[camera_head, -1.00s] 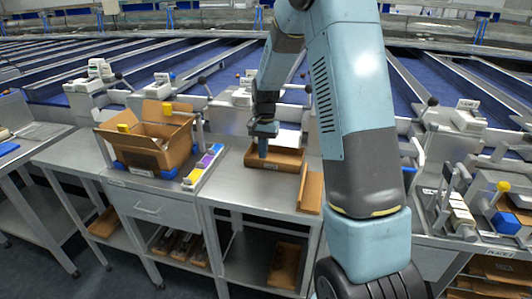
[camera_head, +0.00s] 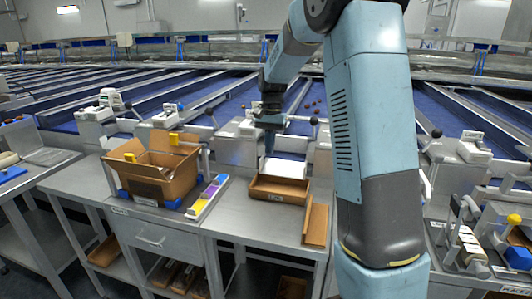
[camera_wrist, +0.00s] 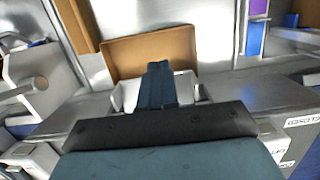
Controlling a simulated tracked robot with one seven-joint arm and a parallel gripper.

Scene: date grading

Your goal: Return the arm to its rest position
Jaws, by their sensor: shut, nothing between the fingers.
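My gripper (camera_head: 269,143) is shut and empty. In the head view it points down above the back of a shallow brown cardboard tray (camera_head: 279,188) on the metal bench, clear of it. My blue-grey arm rises at the right of centre and bends over toward the bench. In the wrist view my gripper (camera_wrist: 158,82) shows with its fingers together. The cardboard tray (camera_wrist: 150,50) lies beyond the fingertips there.
An open cardboard box (camera_head: 150,180) stands on the bench at the left. A tray of coloured blocks (camera_head: 208,197) lies beside it. A cardboard piece (camera_head: 315,220) leans right of the shallow tray. Blue sorting lanes run behind the bench.

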